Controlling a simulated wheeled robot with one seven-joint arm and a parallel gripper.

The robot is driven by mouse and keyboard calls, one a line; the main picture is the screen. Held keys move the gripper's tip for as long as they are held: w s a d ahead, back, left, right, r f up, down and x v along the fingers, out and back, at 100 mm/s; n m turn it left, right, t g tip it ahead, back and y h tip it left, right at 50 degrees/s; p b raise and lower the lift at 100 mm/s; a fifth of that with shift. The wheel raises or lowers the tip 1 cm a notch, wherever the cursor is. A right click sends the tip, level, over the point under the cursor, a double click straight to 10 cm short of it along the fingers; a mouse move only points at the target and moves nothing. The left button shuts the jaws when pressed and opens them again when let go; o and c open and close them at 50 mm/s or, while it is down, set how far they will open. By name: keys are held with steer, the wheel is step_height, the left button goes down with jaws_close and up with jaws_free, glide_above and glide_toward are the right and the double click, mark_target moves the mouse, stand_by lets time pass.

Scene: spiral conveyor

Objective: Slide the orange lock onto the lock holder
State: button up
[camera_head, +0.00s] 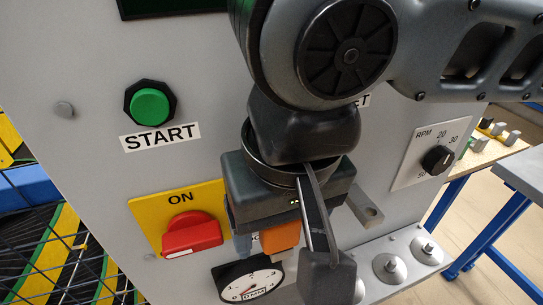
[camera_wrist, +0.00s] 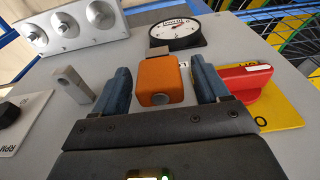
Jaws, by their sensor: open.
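The orange lock (camera_wrist: 160,80) stands out from the grey panel between my gripper's two blue fingers in the wrist view. My gripper (camera_wrist: 162,84) is open around it, with a visible gap to the finger on each side. In the head view the lock (camera_head: 280,237) shows below my gripper (camera_head: 262,234), partly covered by it. A grey bracket with a hole, apparently the lock holder (camera_wrist: 72,84), juts from the panel to the left of the lock in the wrist view. In the head view this bracket (camera_head: 366,205) is right of my gripper, and it is empty.
A red rotary switch (camera_head: 192,234) on a yellow ON plate and a green START button (camera_head: 150,104) are to the left. A dial gauge (camera_head: 249,281) is below. A black RPM knob (camera_head: 437,160) is on the right. A ledge with round metal fittings (camera_head: 390,264) juts out below right.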

steer(key=shift+c, duration=0.4)
steer(key=c, duration=1.1)
steer(key=shift+r, duration=0.15)
steer(key=shift+r+p, duration=1.4)
steer(key=shift+p, duration=0.25)
steer(key=shift+r, duration=0.4)
